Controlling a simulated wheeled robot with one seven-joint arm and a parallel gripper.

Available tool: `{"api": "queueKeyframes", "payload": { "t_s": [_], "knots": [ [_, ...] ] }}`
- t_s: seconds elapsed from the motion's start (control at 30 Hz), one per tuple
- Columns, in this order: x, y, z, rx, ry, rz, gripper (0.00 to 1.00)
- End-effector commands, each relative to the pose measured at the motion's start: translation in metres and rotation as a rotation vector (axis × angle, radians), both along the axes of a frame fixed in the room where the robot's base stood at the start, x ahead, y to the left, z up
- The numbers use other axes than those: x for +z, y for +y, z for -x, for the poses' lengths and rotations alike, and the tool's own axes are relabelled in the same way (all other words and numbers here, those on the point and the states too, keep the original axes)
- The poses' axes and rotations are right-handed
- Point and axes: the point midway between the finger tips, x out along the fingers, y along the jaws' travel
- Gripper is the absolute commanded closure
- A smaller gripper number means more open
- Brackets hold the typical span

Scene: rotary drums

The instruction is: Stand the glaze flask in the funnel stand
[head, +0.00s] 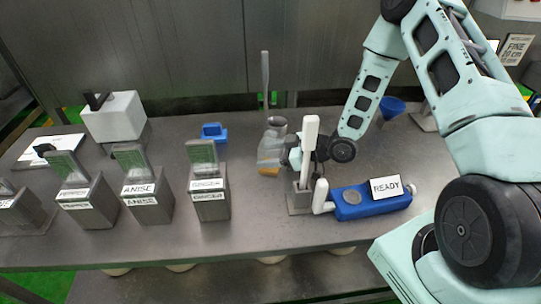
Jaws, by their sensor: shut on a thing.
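The glaze flask (271,148) is a clear grey vessel with orange contents at its bottom, near the middle of the table. It leans slightly, its mouth to the right. My gripper (287,154) reaches it from the right and is shut on it; the fingers are partly hidden by a white upright post. I cannot tell whether the flask's base touches the table. The funnel stand shows as a blue funnel (392,106) at the back right, partly hidden behind my arm.
A blue unit with a READY sign (385,187) and the white upright post (309,150) stand in front of my gripper. Several labelled grey bins (207,195) line the left. A small blue item (214,132) and a white box (114,117) sit farther back. A thin pole (265,80) rises behind the flask.

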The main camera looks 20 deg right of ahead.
Motion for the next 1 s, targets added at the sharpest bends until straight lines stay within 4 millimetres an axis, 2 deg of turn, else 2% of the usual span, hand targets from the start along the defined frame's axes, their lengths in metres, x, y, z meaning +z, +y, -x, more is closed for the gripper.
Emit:
{"api": "queueKeyframes", "payload": {
  "t_s": [0.17, 0.37, 0.8, 1.0],
  "knots": [
    [0.001, 0.0, 0.0, 0.0, -0.001, 0.0, 0.71],
    [0.014, 0.0, -0.001, 0.0, -0.004, 0.0, 0.71],
    [0.082, 0.0, 0.0, 0.001, -0.005, 0.002, 0.71],
    [0.098, 0.0, 0.0, -0.001, -0.002, 0.0, 0.71]
  ]
}}
